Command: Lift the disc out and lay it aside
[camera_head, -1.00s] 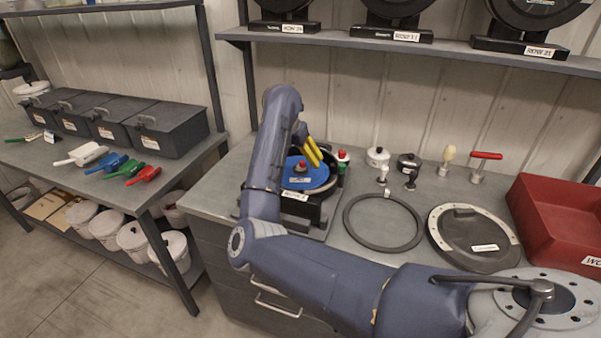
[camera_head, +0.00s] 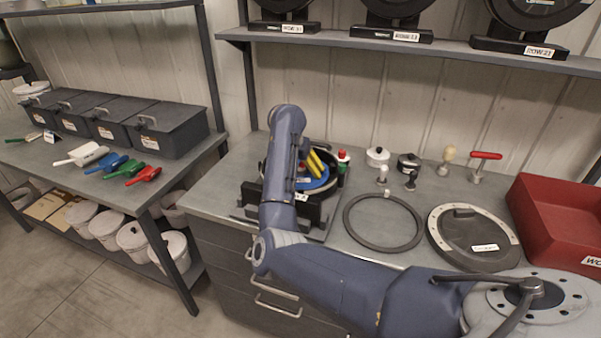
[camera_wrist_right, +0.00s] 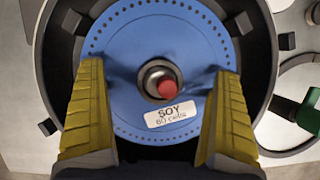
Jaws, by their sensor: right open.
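The blue disc (camera_wrist_right: 150,35), with a ring of small holes and a "SOY" label, sits in the dark round housing (camera_wrist_right: 262,50). A silver hub with a red tip (camera_wrist_right: 161,80) stands at its centre. In the head view the disc (camera_head: 312,184) is partly hidden by my right arm. My right gripper (camera_wrist_right: 157,85) is open, its yellow fingers over the disc on either side of the hub, apart from it. The fingers also show in the head view (camera_head: 318,163). Whether the fingertips touch the disc is unclear. My left gripper is not in view.
A dark ring (camera_head: 348,224) and a round cover (camera_head: 440,240) lie on the bench right of the housing. A red bin (camera_head: 545,225) stands at far right. Small pots and a red T-handle tool (camera_head: 486,156) stand behind. A shelf (camera_head: 440,48) hangs above.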

